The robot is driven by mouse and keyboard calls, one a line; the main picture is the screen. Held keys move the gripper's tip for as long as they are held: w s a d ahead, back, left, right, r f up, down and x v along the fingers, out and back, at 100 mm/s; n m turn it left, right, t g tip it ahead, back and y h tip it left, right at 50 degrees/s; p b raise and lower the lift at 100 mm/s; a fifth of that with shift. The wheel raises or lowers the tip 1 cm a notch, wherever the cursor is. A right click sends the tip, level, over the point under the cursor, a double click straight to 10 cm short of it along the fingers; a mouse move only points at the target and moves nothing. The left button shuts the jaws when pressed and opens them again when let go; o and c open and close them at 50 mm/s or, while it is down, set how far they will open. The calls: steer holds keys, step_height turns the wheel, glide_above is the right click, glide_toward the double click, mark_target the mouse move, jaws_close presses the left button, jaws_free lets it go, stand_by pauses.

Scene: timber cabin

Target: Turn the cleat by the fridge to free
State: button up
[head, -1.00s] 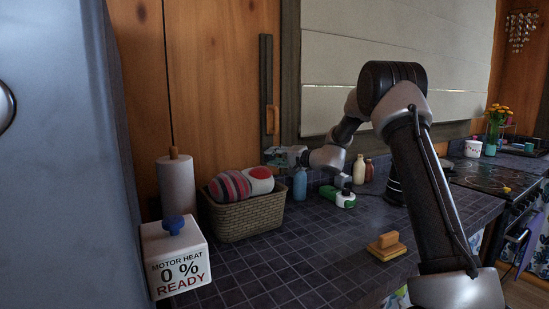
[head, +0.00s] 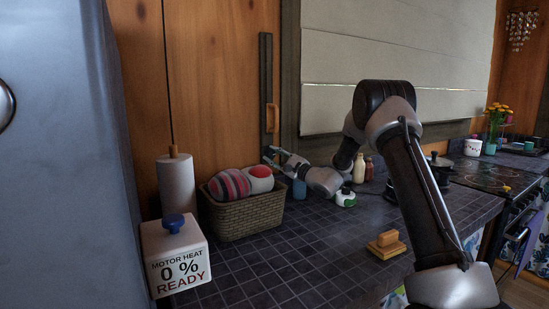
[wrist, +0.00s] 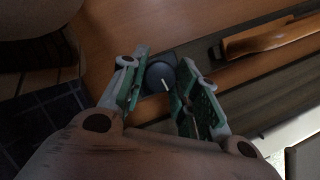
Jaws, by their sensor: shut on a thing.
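A dark round knob (wrist: 158,75) with a short white line sits on the wood panel between my fingers in the wrist view; I take it to be the cleat. The line points to the lower right there. My gripper (wrist: 160,90) is shut on the knob, with a green-padded finger on each side. In the head view my gripper (head: 270,154) is against the wall, just below a dark vertical bar, and hides the knob. A wooden handle (head: 272,118) is on that bar above; it also shows in the wrist view (wrist: 270,38), clear of my fingers.
The fridge (head: 60,150) stands at the left. A basket (head: 245,216) with balls, a paper roll (head: 176,186) and a box with a blue knob (head: 174,258) stand near it. A blue bottle (head: 299,188) is under my wrist. The counter (head: 290,265) is clear in front.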

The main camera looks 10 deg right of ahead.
steer(key=shift+f+m+t+h, duration=0.1)
steer(key=shift+m+t+h, duration=0.3)
steer(key=shift+m, duration=0.6)
steer(key=o, duration=1)
steer(key=v, duration=1.2)
steer(key=shift+f, duration=0.25)
